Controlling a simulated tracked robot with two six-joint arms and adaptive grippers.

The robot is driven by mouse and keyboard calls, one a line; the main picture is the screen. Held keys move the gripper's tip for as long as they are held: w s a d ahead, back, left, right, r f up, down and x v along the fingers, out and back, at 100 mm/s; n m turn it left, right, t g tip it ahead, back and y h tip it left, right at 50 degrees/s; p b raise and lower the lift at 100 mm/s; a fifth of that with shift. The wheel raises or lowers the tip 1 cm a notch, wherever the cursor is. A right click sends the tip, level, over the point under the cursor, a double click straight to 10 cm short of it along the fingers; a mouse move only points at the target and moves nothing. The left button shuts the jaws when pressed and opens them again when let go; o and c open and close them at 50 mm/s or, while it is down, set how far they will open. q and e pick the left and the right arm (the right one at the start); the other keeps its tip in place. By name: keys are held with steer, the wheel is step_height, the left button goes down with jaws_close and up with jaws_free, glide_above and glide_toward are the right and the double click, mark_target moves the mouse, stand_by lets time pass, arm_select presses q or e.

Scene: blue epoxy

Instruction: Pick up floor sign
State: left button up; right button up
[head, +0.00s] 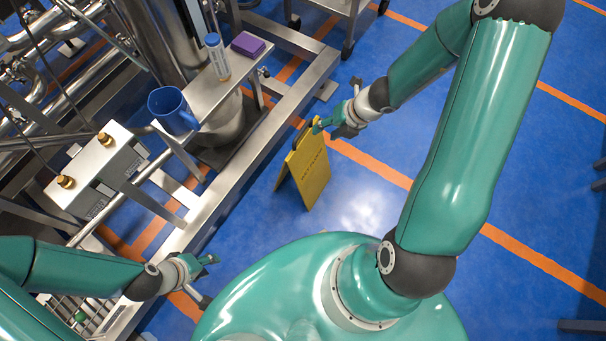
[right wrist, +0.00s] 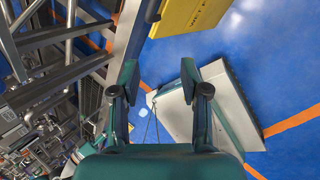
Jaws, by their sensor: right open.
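The yellow floor sign (head: 310,172) stands upright on the blue floor, its panels spread like a tent, with dark lettering on the front. In the right wrist view the sign (right wrist: 190,14) is cut off by the top edge, beyond the fingertips. My right gripper (head: 332,126) is by the sign's top edge in the head view. In the right wrist view its fingers (right wrist: 160,75) are spread, with nothing between them. My left gripper (head: 209,279) is low at the left, away from the sign, with its fingers apart and empty.
A steel equipment frame (head: 262,112) runs along the left of the sign. A blue mug (head: 172,110), a white bottle with a blue cap (head: 217,58) and a purple block (head: 248,44) are on its shelf. Open floor (head: 345,215) lies right of the sign.

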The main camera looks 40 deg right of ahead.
steer(key=w+d+m+t+b, duration=0.1)
steer(key=w+d+m, duration=0.15)
steer(key=m, duration=0.25)
steer(key=b, duration=0.7)
glide_toward(306, 126)
step_height(306, 126, down, 4)
steer(key=w+a, duration=0.1)
steer(key=a, duration=0.1)
steer(key=shift+t, duration=0.3)
steer(key=shift+w+d+b+x, duration=0.2)
steer(key=shift+b+x, duration=0.4)
steer(key=shift+x, duration=1.1)
steer(key=shift+w+d+b+x, duration=0.15)
steer(key=shift+b+x, duration=0.4)
steer(key=shift+x, duration=1.15)
arm_select(q)
step_height(306, 126, down, 11)
steer(key=shift+f, duration=0.15)
arm_select(e)
steer(key=shift+s+r, duration=0.1)
jaws_close()
